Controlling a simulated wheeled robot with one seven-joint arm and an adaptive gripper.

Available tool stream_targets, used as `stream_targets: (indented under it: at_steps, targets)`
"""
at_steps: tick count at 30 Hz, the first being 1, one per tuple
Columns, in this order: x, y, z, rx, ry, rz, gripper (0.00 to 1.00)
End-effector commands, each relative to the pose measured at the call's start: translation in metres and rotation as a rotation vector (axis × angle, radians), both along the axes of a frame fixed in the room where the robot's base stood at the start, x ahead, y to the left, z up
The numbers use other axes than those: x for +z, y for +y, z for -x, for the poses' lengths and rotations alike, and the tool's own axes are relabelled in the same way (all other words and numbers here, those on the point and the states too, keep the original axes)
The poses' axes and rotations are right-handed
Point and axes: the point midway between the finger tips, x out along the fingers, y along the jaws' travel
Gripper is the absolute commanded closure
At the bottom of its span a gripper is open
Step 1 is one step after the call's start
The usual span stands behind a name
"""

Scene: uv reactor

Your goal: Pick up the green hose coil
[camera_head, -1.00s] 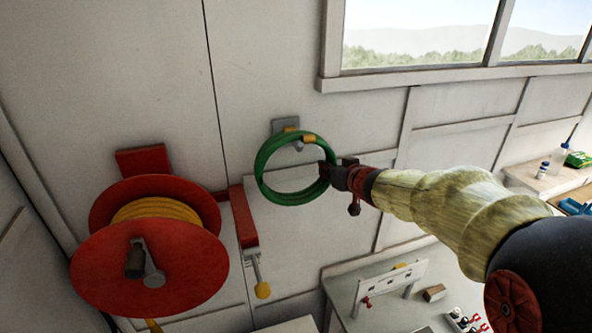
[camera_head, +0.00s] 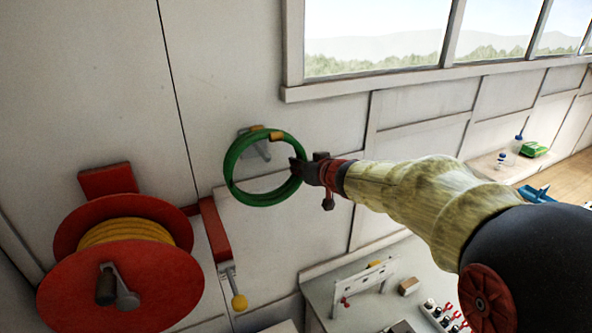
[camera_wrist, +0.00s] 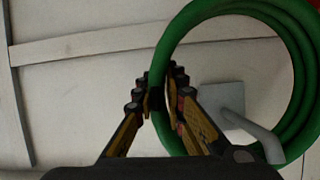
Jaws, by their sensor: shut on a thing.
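The green hose coil (camera_head: 262,199) is a ring with yellow bands, in front of the wall in the head view. My gripper (camera_head: 299,172) is shut on its right side. In the wrist view the fingers (camera_wrist: 159,96) pinch the left part of the coil (camera_wrist: 164,58). A grey wall hook (camera_head: 260,149) shows inside the ring, just below its top. In the wrist view the hook (camera_wrist: 235,120) stretches from its plate across the ring's opening to the lower rim. I cannot tell whether the coil still rests on it.
A red reel (camera_head: 120,290) with yellow hose stands at the lower left, with a red bracket (camera_head: 214,230) and a yellow-knobbed crank (camera_head: 238,300) beside it. A bench (camera_head: 335,285) with small items is below my arm. The wall around the coil is mostly clear.

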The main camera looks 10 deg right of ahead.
Motion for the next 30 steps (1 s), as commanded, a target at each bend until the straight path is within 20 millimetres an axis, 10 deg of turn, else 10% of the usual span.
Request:
stream_targets:
  at_steps: [7,30]
  targets:
    - [0.060,-0.030,0.031,-0.003,-0.007,0.000,1.00]
    - [0.091,-0.089,0.097,-0.002,-0.004,-0.002,1.00]
